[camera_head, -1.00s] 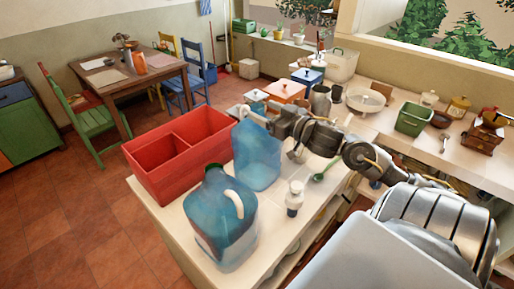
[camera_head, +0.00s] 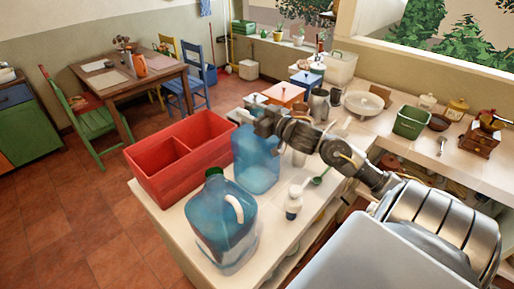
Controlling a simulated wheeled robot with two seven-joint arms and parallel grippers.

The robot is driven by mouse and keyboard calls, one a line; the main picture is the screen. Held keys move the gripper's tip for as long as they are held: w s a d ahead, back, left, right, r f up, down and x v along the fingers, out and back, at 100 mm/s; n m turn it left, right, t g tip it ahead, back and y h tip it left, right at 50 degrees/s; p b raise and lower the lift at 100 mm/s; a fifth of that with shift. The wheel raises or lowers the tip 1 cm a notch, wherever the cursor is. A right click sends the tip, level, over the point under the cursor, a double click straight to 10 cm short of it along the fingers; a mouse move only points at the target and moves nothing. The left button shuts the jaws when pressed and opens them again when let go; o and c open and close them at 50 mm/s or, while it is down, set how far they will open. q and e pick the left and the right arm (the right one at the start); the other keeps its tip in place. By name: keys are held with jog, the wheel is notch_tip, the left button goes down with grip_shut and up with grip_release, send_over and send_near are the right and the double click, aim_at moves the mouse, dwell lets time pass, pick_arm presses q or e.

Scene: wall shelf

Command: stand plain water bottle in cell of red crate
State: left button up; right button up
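Two blue translucent bottles stand on the pale counter (camera_head: 172,218). The front one (camera_head: 220,225) has a green cap and a white handle. The rear bottle (camera_head: 257,165) shows no handle, and its top is partly hidden by my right gripper (camera_head: 260,122). The gripper is at the top of this rear bottle; its fingers are too small and covered to tell whether they grip it. The red crate (camera_head: 165,188) is left of both bottles, with a divider between two cells; the visible cells look empty. My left gripper is out of view.
Orange (camera_head: 284,95) and blue (camera_head: 305,84) canisters and jars stand behind my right arm. A green bin (camera_head: 411,122) is on the right-hand counter.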

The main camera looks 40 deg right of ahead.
jog(key=c, duration=1)
jog(key=shift+r, duration=0.1)
jog(key=shift+c, duration=0.2)
